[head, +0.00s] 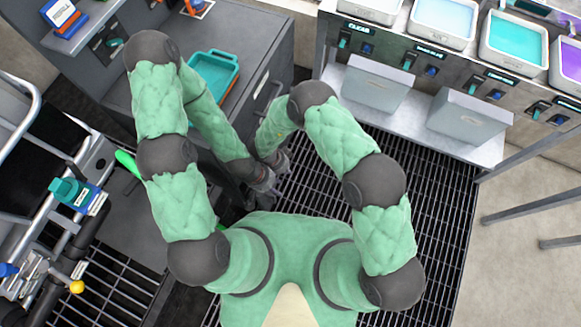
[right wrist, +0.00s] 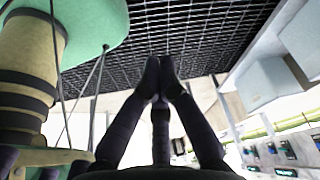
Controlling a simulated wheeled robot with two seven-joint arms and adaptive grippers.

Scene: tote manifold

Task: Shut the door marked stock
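No label reading stock can be made out, so I cannot tell which panel is that door. My arms hide much of the cabinet's lower front.
A teal tray (head: 212,72) sits on the cabinet top. At right a bench (head: 430,125) holds grey bins below several trays of coloured liquid. A metal-railed cart (head: 50,215) stands at left. Open floor grating (head: 430,200) lies right of my arms.

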